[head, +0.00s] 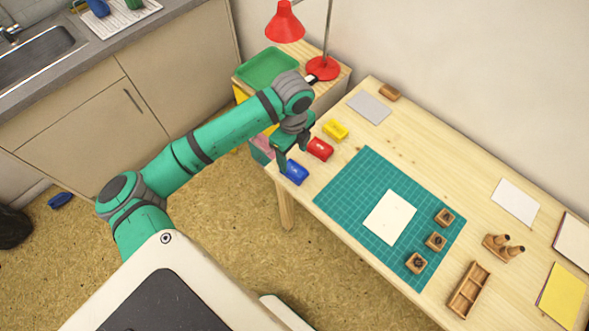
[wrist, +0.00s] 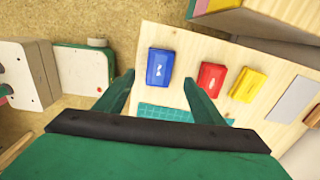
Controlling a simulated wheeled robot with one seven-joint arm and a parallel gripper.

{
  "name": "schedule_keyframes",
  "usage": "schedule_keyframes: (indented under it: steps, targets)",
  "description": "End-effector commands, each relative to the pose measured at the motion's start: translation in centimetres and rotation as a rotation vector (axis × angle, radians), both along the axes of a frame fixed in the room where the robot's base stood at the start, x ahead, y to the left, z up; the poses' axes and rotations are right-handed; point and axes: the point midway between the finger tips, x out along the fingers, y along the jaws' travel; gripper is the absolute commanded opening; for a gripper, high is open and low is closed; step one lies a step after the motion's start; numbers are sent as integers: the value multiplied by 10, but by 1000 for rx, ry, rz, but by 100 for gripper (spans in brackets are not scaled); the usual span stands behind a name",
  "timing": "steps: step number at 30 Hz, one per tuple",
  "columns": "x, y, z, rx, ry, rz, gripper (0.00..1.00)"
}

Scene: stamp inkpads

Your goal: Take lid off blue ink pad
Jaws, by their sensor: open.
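The blue ink pad (head: 295,173) sits near the left end of the wooden table in the head view, with its lid on as far as I can see. It also shows in the wrist view (wrist: 160,68), ahead of my fingers and roughly between their lines. My gripper (head: 292,165) is open and empty beside and above the blue pad. In the wrist view my gripper's two fingertips (wrist: 158,82) are spread apart, one toward each side of the pad. I cannot tell the exact height gap.
A red ink pad (head: 320,150) and a yellow ink pad (head: 336,131) stand in line behind the blue one. A green cutting mat (head: 345,200) with paper (head: 390,217) and several wooden stamps lies to the right. A red lamp (head: 323,68) stands behind on a side cabinet.

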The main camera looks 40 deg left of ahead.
Motion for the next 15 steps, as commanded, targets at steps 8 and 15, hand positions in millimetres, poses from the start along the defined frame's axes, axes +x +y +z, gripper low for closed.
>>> schedule_keyframes:
  steps: [8,15]
  targets:
    - [0,-1,-21,-1,-1,1,62]
    - [-1,-6,-53,-2,0,2,62]
